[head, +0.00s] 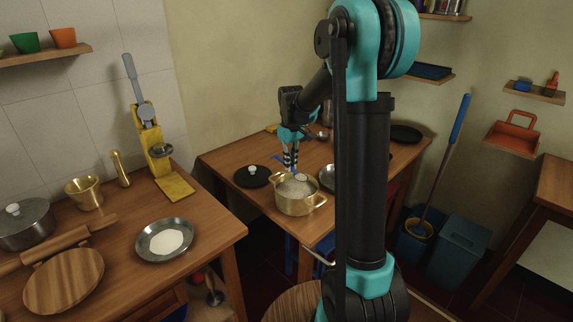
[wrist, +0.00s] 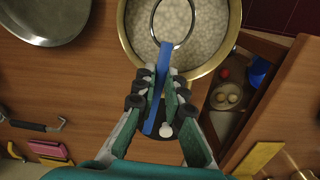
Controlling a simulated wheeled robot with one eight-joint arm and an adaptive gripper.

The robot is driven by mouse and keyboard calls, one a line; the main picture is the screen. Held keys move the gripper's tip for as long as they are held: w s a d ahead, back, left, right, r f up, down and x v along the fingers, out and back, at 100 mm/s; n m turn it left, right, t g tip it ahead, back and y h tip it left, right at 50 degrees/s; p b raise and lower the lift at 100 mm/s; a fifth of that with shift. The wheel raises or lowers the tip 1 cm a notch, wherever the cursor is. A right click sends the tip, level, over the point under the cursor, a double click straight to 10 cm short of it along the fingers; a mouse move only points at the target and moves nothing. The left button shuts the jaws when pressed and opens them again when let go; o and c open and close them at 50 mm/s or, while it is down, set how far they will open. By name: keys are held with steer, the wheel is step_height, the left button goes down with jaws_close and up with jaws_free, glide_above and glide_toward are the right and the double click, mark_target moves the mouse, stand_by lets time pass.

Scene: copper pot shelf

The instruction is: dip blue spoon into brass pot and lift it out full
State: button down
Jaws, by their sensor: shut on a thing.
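The brass pot (head: 312,208) stands near the front corner of the wooden table, with two side handles and pale, grainy contents. It also fills the top of the wrist view (wrist: 124,42). My gripper (head: 291,166) is just behind the pot, pointing down. In the wrist view my gripper (wrist: 163,78) is shut on the handle of the blue spoon (wrist: 155,98). The spoon's round, metal-rimmed head overlaps the pot's mouth, and the same pale, grainy texture shows inside its rim. I cannot tell whether the head is in the contents or above them, nor how full it is.
A black lid (head: 253,178) with a white knob lies left of the pot. A metal pan (head: 327,178) is right of the pot, partly hidden by my arm. A nearer counter holds a metal plate (head: 143,243) and a yellow press (head: 173,188). A gap separates it from the table.

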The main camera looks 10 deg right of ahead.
steer(key=shift+a, duration=0.75)
steer(key=shift+d, duration=0.1)
stand_by(0.6)
